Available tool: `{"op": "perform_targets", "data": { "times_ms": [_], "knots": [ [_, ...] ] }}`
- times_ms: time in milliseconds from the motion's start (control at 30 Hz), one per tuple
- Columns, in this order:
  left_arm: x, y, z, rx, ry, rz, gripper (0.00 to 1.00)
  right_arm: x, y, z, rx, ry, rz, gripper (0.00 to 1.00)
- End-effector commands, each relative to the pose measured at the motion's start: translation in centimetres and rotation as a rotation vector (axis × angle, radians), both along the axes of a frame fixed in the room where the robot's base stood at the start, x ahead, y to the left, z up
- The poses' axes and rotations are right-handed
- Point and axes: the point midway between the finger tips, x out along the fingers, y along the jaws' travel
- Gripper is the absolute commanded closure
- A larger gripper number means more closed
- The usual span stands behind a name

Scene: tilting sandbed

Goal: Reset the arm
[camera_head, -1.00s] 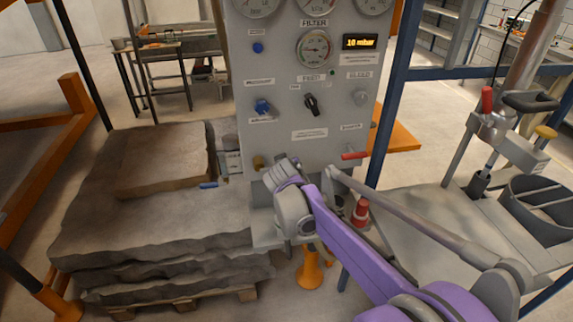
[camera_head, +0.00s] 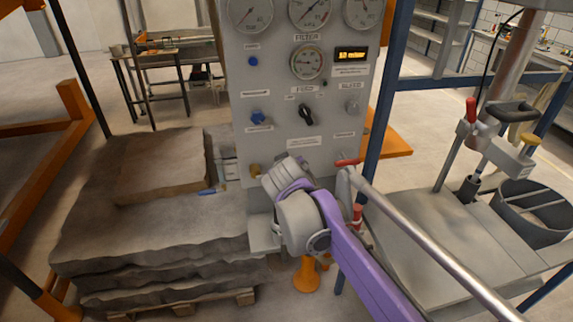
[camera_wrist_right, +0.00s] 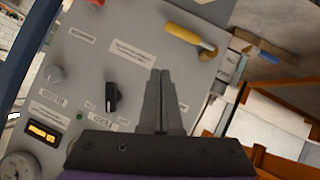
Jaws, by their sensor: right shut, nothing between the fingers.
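My right arm (camera_head: 345,245), purple and grey, comes in from the lower right of the head view. Its grey wrist end stands before the lower part of the control panel (camera_head: 235,90). The fingertips are hard to make out there. In the wrist view my right gripper (camera_wrist_right: 164,75) shows as two dark fingers, pressed together with nothing between them. They point at the panel face, between the black knob (camera_wrist_right: 112,97) and a yellow handle (camera_wrist_right: 190,38); I see no clear contact. My left gripper is in neither view.
The panel carries gauges (camera_head: 308,62), a display (camera_head: 351,53), a blue knob (camera_head: 258,117) and a red lever (camera_head: 347,162). Stacked grey slabs (camera_head: 150,235) lie at left. A blue post (camera_head: 390,90) and a grey bench (camera_head: 425,240) stand at right.

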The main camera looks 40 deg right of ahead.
Motion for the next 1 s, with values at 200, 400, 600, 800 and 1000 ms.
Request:
{"op": "perform_targets", "data": {
  "times_ms": [200,400,600,800,1000],
  "knots": [
    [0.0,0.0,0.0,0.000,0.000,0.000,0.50,-0.2,0.1,0.1,0.000,0.000,0.000,1.00],
    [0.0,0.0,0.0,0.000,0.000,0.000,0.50,-0.2,0.1,0.1,0.000,0.000,0.000,1.00],
    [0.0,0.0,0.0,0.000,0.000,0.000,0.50,-0.2,0.1,0.1,0.000,0.000,0.000,1.00],
    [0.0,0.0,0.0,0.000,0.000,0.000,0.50,-1.1,3.7,-2.3,0.061,0.032,0.044,1.00],
    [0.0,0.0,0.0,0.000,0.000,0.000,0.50,-5.4,13.9,-9.6,0.242,0.154,0.200,1.00]
  ]
}}
